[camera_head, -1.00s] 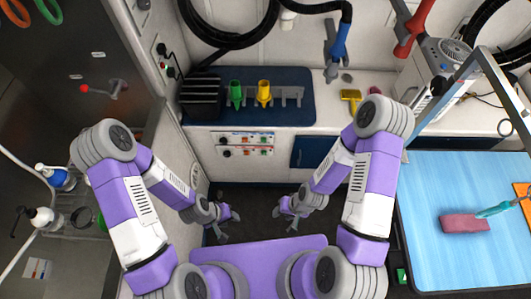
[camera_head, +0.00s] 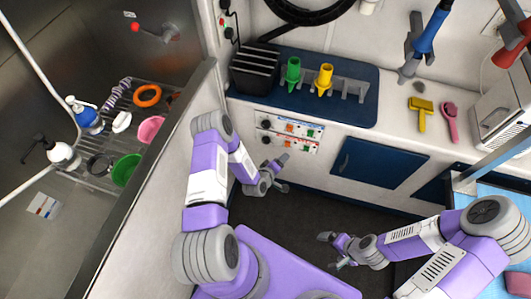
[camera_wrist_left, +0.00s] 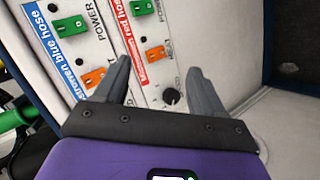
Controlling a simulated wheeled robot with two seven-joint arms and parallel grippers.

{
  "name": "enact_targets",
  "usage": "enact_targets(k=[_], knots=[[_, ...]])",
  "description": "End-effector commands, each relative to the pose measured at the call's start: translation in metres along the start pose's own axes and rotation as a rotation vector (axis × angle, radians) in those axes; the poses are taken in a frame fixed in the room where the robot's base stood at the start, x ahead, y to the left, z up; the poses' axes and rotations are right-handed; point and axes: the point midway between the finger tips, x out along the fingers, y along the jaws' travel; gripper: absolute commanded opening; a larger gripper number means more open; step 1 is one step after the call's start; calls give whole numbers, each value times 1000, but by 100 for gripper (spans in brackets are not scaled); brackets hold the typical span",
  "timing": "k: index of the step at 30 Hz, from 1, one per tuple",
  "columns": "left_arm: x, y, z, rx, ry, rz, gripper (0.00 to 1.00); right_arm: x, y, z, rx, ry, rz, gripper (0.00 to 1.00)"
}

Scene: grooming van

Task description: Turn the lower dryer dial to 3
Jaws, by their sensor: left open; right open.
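The dryer panel (camera_head: 288,131) is on the front of the counter, with two rows of controls. The lower dryer dial (camera_wrist_left: 172,96) is a round dark knob in the red hose row in the left wrist view, close to the right finger; its marks are too small to read. In the head view that dial (camera_head: 266,139) is at the panel's lower left. My left gripper (camera_head: 284,172) is open and empty just below the panel; its fingers (camera_wrist_left: 158,66) frame the lower row. The upper dial (camera_head: 266,125) sits above. My right gripper (camera_head: 332,250) is open and empty, away from the panel.
Orange switches (camera_wrist_left: 94,78) and green switches (camera_wrist_left: 68,27) sit beside the dials. The counter (camera_head: 400,103) overhangs the panel, with a blue cabinet door (camera_head: 376,163) to its right. A wall (camera_head: 172,165) stands left of my left arm. The floor between is clear.

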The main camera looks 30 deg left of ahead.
Motion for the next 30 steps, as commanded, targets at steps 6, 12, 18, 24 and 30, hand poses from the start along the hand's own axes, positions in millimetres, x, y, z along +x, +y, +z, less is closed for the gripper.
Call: enact_targets(k=[6, 12, 18, 24, 30], knots=[[44, -64, -53, -260, 259, 286, 70, 62, 24, -3, 0, 1, 0, 100], [44, -85, -77, -373, 353, 449, 70, 81, 30, -4, 0, 1, 0, 100], [54, -81, -89, -392, 370, 489, 70, 87, 33, -4, 0, 1, 0, 100], [81, -69, -102, -389, 369, 487, 70, 98, 37, -5, 0, 1, 0, 100], [100, -60, -112, -391, 368, 485, 70, 105, 39, -5, 0, 1, 0, 100]])
